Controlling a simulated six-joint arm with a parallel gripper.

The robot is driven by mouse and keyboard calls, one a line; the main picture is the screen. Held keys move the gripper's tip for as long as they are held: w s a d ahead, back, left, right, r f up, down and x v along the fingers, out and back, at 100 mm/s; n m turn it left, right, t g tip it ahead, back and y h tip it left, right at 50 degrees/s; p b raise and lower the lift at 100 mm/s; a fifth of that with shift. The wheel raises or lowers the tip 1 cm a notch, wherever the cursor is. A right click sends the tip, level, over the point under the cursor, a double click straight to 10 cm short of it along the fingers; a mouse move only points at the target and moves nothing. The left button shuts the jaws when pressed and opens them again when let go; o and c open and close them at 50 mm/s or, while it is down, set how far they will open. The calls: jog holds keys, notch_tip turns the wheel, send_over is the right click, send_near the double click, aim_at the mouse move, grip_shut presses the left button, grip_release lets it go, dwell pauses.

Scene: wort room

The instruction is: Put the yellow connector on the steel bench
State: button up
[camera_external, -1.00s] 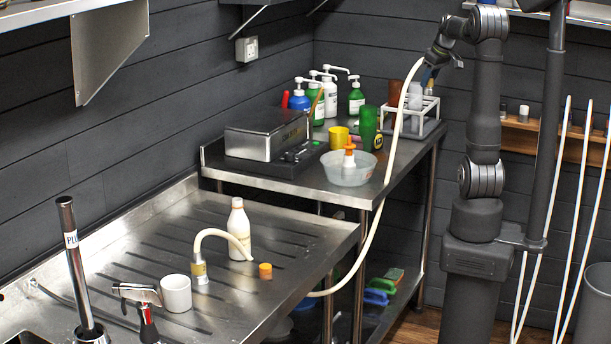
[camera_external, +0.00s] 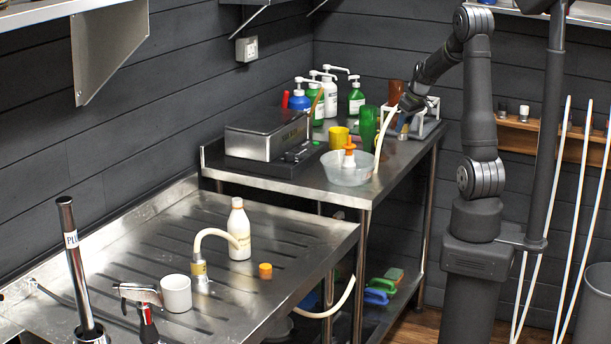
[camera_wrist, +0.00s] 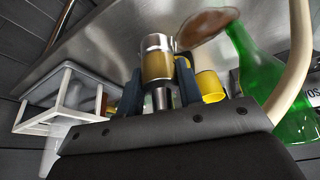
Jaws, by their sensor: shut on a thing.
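My gripper (camera_external: 402,122) is low over the right part of the far steel bench (camera_external: 345,197), beside the white rack. In the wrist view my gripper (camera_wrist: 160,84) is shut on the yellow connector (camera_wrist: 157,66), a short cylinder with a yellow-brown body and a shiny metal end. A cream hose (camera_external: 377,160) hangs from near my gripper over the bench's front edge; it also shows in the wrist view (camera_wrist: 298,60). I cannot tell whether the connector touches the bench.
A green bottle (camera_external: 368,125) stands close left of my gripper, and the white rack (camera_external: 430,127) close right. The near drainboard (camera_external: 110,262) holds a white bottle (camera_external: 238,230) and a mug (camera_external: 176,293).

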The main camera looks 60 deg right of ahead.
jog(key=w+f, duration=0.1)
jog(key=w+a, duration=0.1)
jog(key=shift+w+f, duration=0.35)
jog(key=shift+w, duration=0.05)
jog(key=shift+d+f, duration=0.1)
jog(key=shift+f, duration=1.9)
jog(key=o, duration=1.1)
jog(key=shift+f, duration=0.1)
jog(key=shift+c, duration=0.2)
jog(key=v, duration=1.2)
jog(key=shift+s, duration=0.1)
